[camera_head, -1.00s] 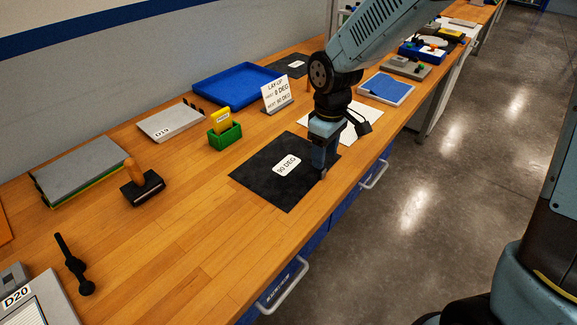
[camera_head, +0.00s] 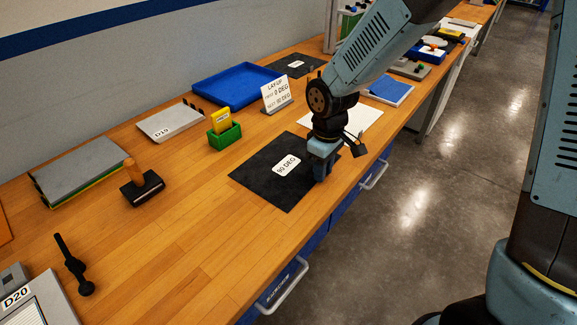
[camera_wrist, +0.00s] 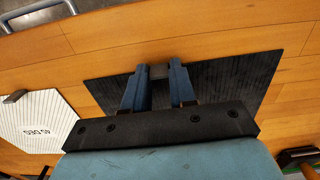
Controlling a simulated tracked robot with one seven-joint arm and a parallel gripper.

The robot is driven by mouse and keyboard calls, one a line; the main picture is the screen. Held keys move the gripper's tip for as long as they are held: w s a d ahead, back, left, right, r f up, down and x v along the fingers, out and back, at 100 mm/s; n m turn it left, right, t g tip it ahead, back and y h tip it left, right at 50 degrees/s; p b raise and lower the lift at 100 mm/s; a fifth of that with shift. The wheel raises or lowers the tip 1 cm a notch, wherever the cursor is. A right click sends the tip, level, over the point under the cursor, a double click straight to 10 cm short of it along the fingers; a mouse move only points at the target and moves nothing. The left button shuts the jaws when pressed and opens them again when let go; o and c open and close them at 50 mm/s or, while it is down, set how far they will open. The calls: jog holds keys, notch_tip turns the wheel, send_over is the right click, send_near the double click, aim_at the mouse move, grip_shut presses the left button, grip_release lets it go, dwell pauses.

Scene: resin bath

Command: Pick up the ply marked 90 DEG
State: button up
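The ply marked 90 DEG (camera_head: 262,178) is a black sheet with a white label, lying flat on the wooden bench. It also shows in the wrist view (camera_wrist: 232,78), with its label hidden. My gripper (camera_head: 322,176) is low at the ply's right-hand edge.
A white ply (camera_wrist: 40,118) with a DEG label lies beside the black one. A lay-up sign (camera_head: 276,95) reads 0 DEG and 90 DEG. A green holder (camera_head: 225,137), blue tray (camera_head: 235,86) and wooden-handled tool (camera_head: 142,188) stand behind.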

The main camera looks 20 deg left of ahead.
grip_shut()
jog(key=shift+r, duration=0.1)
